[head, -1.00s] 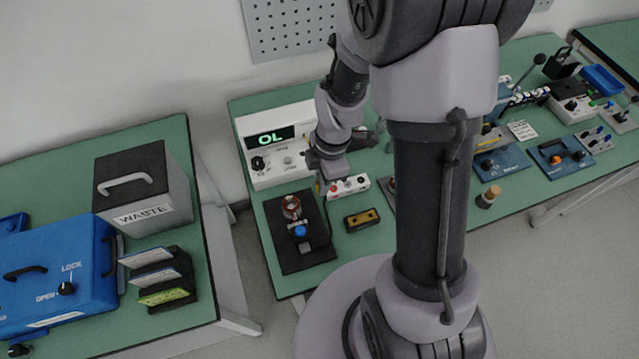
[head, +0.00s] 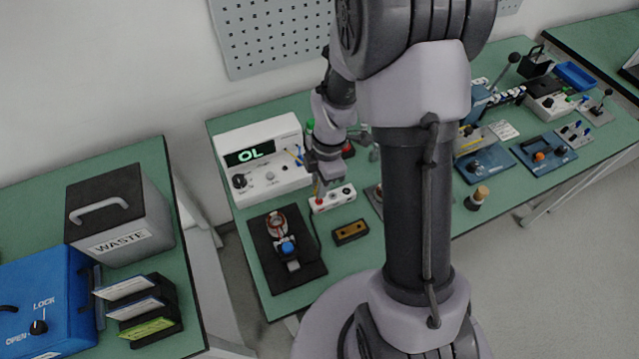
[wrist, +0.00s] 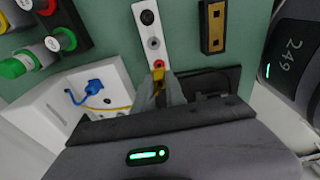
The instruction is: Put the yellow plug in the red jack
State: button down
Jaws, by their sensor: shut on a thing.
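My gripper (wrist: 160,90) is shut on the yellow plug (wrist: 158,74), seen between the fingertips in the wrist view. The plug's tip is at the red jack (wrist: 158,63), the end socket of a white jack strip (wrist: 146,31). I cannot tell how far in it is. Grey and black jacks are further along the strip. In the head view my gripper (head: 322,178) is just above the red end of the strip (head: 340,196). A yellow lead runs from the white meter (wrist: 72,108) toward my gripper.
The meter reads OL and stands left of my gripper; a blue plug (wrist: 95,87) sits in its front. A black fixture with a copper coil (head: 276,223) and a small black block with a yellow face (head: 350,232) are near. Red and green terminals (wrist: 52,43) stand behind.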

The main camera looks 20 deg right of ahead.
jog(key=shift+f+b, duration=0.3)
jog(key=shift+f, duration=0.4)
jog(key=shift+f+b, duration=0.7)
jog(key=shift+b, duration=0.3)
dwell(0.5)
jog(key=shift+f, duration=0.1)
jog(key=shift+f+b, duration=0.15)
jog(key=shift+b, duration=0.15)
jog(key=shift+f+b, duration=0.2)
jog(key=shift+b, duration=0.1)
jog(key=c, duration=1.3)
grip_release()
jog(key=shift+r, duration=0.1)
notch_tip(320, 180, up, 17)
jog(key=d+p, duration=0.2)
jog(key=p, duration=0.5)
